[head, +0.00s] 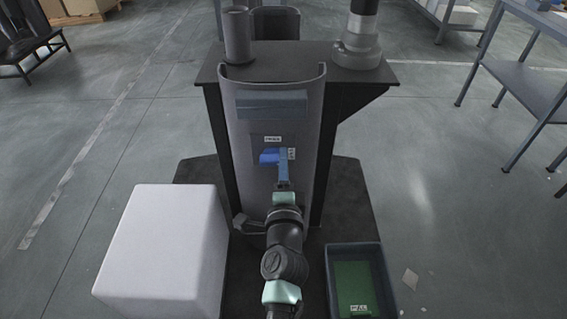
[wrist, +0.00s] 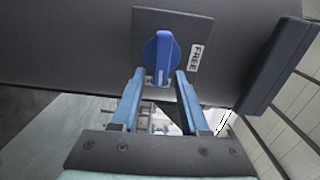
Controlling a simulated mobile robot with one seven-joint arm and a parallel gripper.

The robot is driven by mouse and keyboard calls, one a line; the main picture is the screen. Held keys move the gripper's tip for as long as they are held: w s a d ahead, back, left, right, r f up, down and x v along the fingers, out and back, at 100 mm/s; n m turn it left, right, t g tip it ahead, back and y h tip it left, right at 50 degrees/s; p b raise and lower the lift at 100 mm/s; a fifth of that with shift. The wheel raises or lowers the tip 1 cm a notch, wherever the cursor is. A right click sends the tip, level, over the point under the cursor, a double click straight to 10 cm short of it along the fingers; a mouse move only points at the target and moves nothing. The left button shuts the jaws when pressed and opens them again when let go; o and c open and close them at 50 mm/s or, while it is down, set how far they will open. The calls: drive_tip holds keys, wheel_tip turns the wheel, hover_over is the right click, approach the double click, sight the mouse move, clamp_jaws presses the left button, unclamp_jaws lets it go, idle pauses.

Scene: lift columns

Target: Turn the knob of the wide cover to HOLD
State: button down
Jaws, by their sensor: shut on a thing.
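The wide cover (head: 246,179) is a curved grey panel standing upright. Its blue knob (head: 268,156) also shows in the wrist view (wrist: 161,55), on a dark square plate. The knob's raised bar runs up and down in the wrist view, across the FREE label (wrist: 195,59) direction. The bar's lower end lies by a second label (wrist: 150,80), mostly hidden and unreadable. In the head view one label (head: 272,139) is above the knob and another (head: 291,153) right of it. My gripper (head: 282,162) is shut on the knob, its blue fingers (wrist: 159,78) on either side of the bar.
A blue-grey bar (head: 272,104) sticks out of the cover above the knob. A white block (head: 163,243) stands at left. A dark bin (head: 338,263) with a green item (head: 354,287) is at right. A dark column top (head: 290,62) is behind the cover.

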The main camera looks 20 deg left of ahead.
drive_tip(key=shift+f+m, duration=0.1)
drive_tip(key=shift+m, duration=0.2)
drive_tip(key=c, duration=0.8)
unclamp_jaws()
drive_tip(key=shift+o, duration=0.2)
drive_tip(key=v, duration=1.3)
